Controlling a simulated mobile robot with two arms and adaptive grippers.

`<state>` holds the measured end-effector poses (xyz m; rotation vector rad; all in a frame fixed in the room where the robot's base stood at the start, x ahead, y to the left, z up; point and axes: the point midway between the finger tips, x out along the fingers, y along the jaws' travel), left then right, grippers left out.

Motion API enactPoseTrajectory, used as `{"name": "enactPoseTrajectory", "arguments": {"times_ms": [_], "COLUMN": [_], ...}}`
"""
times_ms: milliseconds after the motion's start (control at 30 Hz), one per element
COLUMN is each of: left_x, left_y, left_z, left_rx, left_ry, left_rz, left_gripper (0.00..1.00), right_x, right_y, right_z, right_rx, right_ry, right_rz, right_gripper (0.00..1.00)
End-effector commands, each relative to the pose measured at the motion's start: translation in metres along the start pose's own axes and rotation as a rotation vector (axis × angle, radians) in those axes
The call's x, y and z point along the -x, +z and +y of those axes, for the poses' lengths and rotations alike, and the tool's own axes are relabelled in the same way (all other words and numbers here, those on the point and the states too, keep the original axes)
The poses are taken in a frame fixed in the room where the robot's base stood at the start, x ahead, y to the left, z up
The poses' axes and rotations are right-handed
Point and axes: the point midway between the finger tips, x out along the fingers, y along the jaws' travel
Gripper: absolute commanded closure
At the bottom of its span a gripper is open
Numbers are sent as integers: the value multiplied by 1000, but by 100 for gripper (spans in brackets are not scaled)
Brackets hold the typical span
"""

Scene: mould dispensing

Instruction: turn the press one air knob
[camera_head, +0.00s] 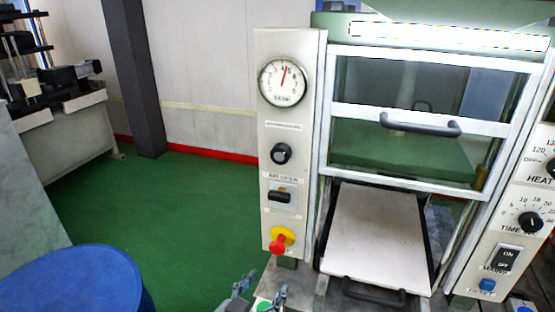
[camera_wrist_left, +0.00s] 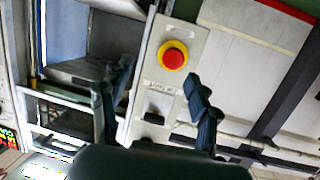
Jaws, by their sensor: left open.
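The press control panel (camera_head: 290,130) is a pale upright plate left of the press. It carries a black round knob (camera_head: 281,154) and, below an "AIR OPEN" label, a black lever-like knob (camera_head: 281,196). A red and yellow stop button (camera_head: 281,240) sits lowest. My left gripper (camera_head: 260,294) is at the bottom edge of the head view, below the panel. In the left wrist view my left gripper (camera_wrist_left: 160,95) has its fingers apart, with the panel (camera_wrist_left: 140,75) behind them. There the stop button (camera_wrist_left: 173,55) and a dark knob (camera_wrist_left: 155,112) show. My right gripper is out of view.
A gauge (camera_head: 283,82) tops the panel. The press has a clear door with a black handle (camera_head: 420,125) and a pale tray (camera_head: 375,240) below it. A blue drum (camera_head: 70,280) stands at lower left. Green floor (camera_head: 190,210) lies open left of the panel.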

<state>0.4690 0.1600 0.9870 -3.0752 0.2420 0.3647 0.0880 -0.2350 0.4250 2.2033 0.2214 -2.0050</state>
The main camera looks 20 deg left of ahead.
Motion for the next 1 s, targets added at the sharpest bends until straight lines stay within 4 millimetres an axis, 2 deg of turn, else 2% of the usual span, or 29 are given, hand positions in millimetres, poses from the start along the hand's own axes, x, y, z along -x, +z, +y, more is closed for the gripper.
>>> {"name": "enactPoseTrajectory", "arguments": {"times_ms": [33,100,200,300,433,567,1000], "left_x": [2,11,28,42,47,36,-34], "left_y": [-40,-87,-137,-165,-180,-190,-242], "left_z": [-3,-8,-14,-19,-21,-22,-30], "left_rx": [3,5,7,7,7,7,7], "left_ry": [-16,-38,-70,-92,-103,-103,-101], "left_rz": [129,293,475,584,633,635,631], "left_gripper": [38,38,38,38,38,38,38], "right_x": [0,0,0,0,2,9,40], "right_y": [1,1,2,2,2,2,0], "right_z": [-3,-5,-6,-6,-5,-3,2], "right_rx": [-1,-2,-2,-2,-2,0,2], "right_ry": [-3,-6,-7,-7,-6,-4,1], "right_rz": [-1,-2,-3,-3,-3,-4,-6], "right_gripper": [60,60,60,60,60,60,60]}}
